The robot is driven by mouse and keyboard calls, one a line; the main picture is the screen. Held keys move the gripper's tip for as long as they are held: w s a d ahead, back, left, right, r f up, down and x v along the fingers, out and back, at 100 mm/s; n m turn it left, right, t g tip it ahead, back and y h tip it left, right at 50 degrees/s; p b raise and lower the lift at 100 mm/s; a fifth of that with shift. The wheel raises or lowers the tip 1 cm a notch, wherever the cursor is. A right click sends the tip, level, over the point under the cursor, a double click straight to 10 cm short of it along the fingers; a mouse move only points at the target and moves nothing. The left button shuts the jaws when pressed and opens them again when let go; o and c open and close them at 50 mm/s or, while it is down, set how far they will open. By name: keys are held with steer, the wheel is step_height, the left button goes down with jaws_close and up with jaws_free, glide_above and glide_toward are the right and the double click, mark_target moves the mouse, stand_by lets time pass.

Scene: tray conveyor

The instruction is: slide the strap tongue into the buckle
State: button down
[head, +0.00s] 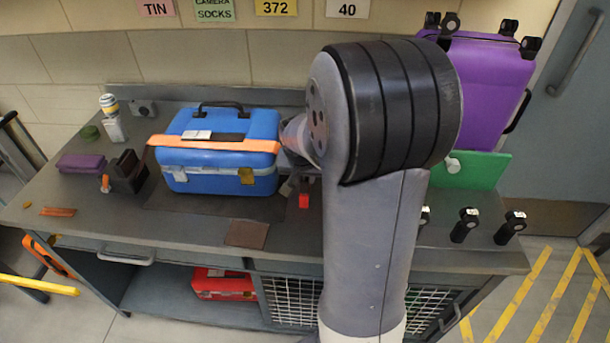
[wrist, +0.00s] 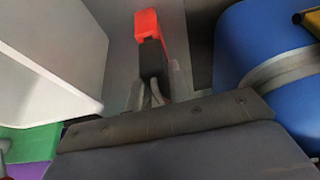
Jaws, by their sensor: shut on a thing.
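The blue case (head: 215,172) stands on the bench, with an orange strap (head: 215,144) across its front that runs right to the arm. The case is also at the right of the wrist view (wrist: 262,40). A red-and-black piece, seemingly the buckle (head: 304,200), is just right of the case; it shows upright in the wrist view (wrist: 147,24). My gripper (wrist: 150,95) is at the near end of this piece, shut on the strap tongue. The tongue is mostly hidden, and I cannot tell whether it touches the buckle. My arm covers much of this in the head view.
A purple case (head: 480,85) and green panel (head: 470,170) stand at the right. Black clamps (head: 465,225) line the bench's right front. A black holder (head: 127,172) and purple block (head: 81,163) are at left. A brown patch (head: 246,234) lies near the front edge.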

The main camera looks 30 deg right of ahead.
steer(key=shift+f, duration=0.3)
steer(key=c, duration=1.2)
jaws_free()
steer(key=shift+r, duration=0.1)
steer(key=v, duration=1)
steer(key=shift+r+p, duration=0.3)
steer(key=shift+r, duration=0.1)
steer(key=shift+s, duration=0.1)
steer(key=x, duration=1)
steer(key=shift+f+b, duration=0.4)
steer(key=shift+r+p, duration=0.3)
steer(key=shift+r, duration=0.15)
